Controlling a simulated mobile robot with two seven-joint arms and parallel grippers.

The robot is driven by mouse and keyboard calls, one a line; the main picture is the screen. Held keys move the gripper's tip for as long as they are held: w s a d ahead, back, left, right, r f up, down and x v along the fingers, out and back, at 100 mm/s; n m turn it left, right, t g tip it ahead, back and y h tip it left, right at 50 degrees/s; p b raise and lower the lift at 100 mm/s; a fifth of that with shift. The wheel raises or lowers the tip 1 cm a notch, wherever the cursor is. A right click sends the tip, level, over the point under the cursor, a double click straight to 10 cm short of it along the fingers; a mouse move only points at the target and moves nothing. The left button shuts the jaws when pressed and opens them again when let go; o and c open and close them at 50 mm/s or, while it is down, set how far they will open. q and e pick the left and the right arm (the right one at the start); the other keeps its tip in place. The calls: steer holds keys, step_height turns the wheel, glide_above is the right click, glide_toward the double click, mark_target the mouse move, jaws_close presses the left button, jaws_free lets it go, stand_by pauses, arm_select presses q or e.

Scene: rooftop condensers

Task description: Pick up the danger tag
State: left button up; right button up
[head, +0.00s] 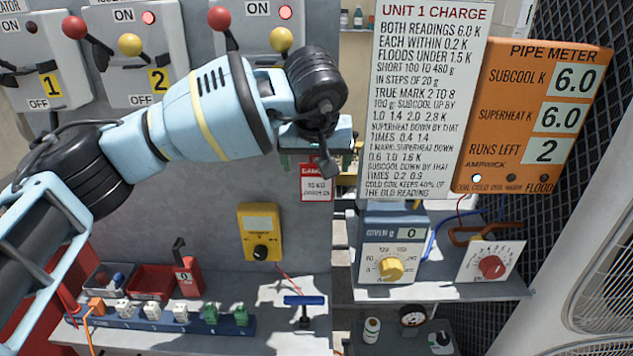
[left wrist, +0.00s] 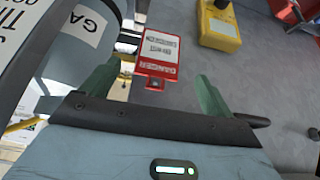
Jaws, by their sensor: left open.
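The danger tag (head: 317,184) is a small red and white card on the grey panel, just below my left gripper (head: 316,160) in the head view. In the left wrist view the danger tag (left wrist: 158,52) appears upside down, with a small dark hole in its red end. That end lies near the gap between the two green fingers of my left gripper (left wrist: 156,90). My right gripper is in neither view.
A yellow meter (head: 260,232) is on the panel below left of the tag. A white instruction board (head: 422,100) and an orange pipe meter (head: 535,115) stand to the right. The shelf below holds a red bin (head: 152,283) and a blue-handled tool (head: 305,300).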

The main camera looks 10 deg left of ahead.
mark_target(317, 158)
arm_select(q)
steer(key=w, duration=0.3)
steer(key=shift+a, duration=0.3)
steer(key=shift+w+f, duration=0.3)
steer(key=shift+f, duration=0.25)
steer(key=shift+c, duration=0.2)
steer(key=c, duration=1.3)
